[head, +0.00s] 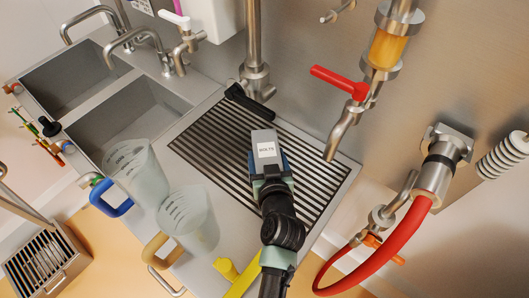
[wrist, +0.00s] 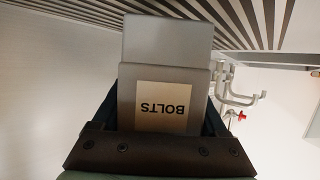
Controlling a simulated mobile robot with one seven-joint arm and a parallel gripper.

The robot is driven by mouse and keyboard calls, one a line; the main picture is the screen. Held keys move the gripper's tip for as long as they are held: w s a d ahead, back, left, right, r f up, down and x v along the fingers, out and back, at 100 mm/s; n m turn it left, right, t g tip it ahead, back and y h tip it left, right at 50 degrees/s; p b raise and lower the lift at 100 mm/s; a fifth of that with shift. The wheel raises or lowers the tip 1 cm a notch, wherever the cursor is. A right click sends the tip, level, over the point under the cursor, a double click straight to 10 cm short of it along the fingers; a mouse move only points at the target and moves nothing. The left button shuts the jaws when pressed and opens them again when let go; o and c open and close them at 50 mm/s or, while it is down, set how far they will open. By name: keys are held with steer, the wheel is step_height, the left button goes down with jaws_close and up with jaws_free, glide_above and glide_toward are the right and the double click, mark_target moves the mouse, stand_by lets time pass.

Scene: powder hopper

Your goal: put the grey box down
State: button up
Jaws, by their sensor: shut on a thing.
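The grey box (head: 264,141) has a pale label reading BOLTS. My gripper (head: 268,165) is shut on it, with dark blue fingers on either side of it. In the head view the box appears over the ribbed drainboard (head: 197,150) beside the sink. In the wrist view the box (wrist: 167,40) fills the middle between the fingers, its label upside down, with the drainboard's ribs behind its far end. The box's underside is hidden, so I cannot tell whether it touches the ribs.
Two sink basins (head: 138,115) lie to the left. Two translucent jugs (head: 187,217) stand at the front left edge. A black lever (head: 249,104) and a tap with a red handle (head: 340,82) are close behind and right. A red hose (head: 390,245) hangs at right. Bare ribs surround the box.

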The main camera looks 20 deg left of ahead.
steer(key=f, duration=0.1)
steer(key=f+b, duration=0.2)
steer(key=shift+s+d+f, duration=0.15)
steer(key=shift+s, duration=0.1)
steer(key=shift+w, duration=0.25)
steer(key=shift+s, duration=0.2)
steer(key=shift+f, duration=0.15)
steer(key=o, duration=1.6)
steer(key=shift+c, duration=0.2)
